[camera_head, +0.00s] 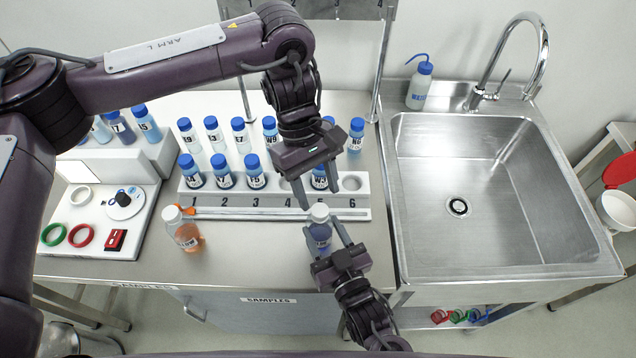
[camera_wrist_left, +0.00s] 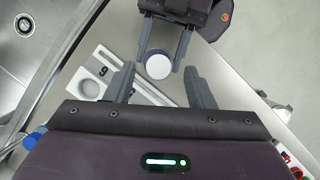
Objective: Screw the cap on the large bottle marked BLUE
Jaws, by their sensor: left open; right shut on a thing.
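The large bottle (camera_head: 320,234) holds blue liquid and stands upright near the counter's front edge; its label is not readable here. A white cap (camera_head: 319,212) is on its top; I cannot tell how tightly it sits. The cap also shows from above in the left wrist view (camera_wrist_left: 158,66). My right gripper (camera_head: 322,240) is shut on the bottle's body from the front. My left gripper (camera_head: 320,197) is open just above the cap, pointing down. In the left wrist view its fingers (camera_wrist_left: 159,70) are on either side of the cap, apart from it.
A white rack (camera_head: 275,200) with numbered slots and several blue-capped sample bottles stands behind. An orange-liquid bottle (camera_head: 187,236) with a white cap stands to the left. A sink (camera_head: 500,190) is at the right. A white tray (camera_head: 75,240) with rings is at far left.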

